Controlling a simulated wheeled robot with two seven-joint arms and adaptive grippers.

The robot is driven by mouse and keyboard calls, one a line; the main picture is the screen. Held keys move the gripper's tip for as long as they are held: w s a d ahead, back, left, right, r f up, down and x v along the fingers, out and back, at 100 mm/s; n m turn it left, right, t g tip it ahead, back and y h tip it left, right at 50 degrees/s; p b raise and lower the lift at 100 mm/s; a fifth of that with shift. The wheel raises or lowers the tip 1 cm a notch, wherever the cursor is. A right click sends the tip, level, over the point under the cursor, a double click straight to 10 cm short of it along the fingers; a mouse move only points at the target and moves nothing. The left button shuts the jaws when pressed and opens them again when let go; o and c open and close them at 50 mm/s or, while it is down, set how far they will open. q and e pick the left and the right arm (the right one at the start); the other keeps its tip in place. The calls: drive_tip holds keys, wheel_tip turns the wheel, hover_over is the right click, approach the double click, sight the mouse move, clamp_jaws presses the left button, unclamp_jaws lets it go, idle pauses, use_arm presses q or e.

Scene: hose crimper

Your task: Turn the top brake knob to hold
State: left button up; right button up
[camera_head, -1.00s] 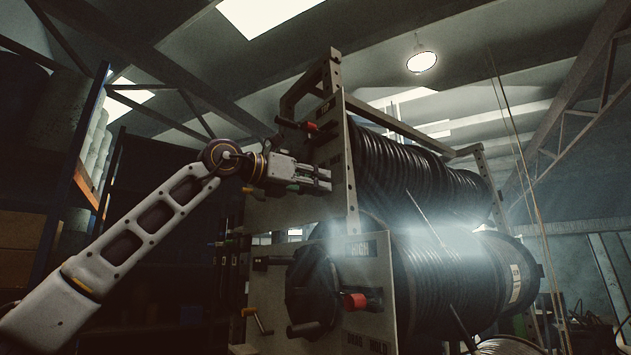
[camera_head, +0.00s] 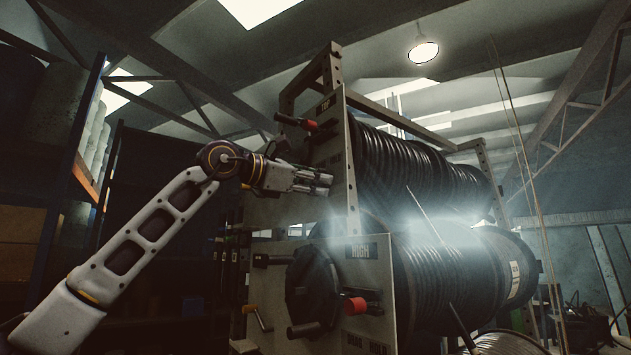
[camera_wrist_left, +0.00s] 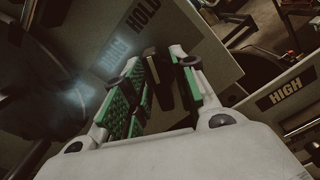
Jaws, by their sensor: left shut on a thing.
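My left gripper (camera_head: 315,181) is at the upper side panel (camera_head: 340,125), just below its TOP label (camera_head: 324,105). In the wrist view its green-padded fingers (camera_wrist_left: 158,90) are shut on a dark, narrow knob with a dull gold edge (camera_wrist_left: 154,66). This appears to be the top brake knob; the fingers partly cover it. The HOLD label (camera_wrist_left: 144,17) and the DRAG label (camera_wrist_left: 113,51) are on the panel beyond the fingertips, and the fingers are nearer DRAG. The knob's exact setting cannot be read. My right gripper is not seen.
A red-ended handle (camera_head: 310,126) sticks out just above my gripper. Below are the lower panel with its HIGH label (camera_head: 361,251), a red knob (camera_head: 355,306) and a large black hub (camera_head: 310,285). Black hose reels (camera_head: 420,175) fill the right. A shelf post (camera_head: 75,190) stands left.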

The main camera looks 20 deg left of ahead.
use_arm(q)
drive_tip(key=o, duration=0.7)
drive_tip(key=v, duration=1.2)
idle(0.9)
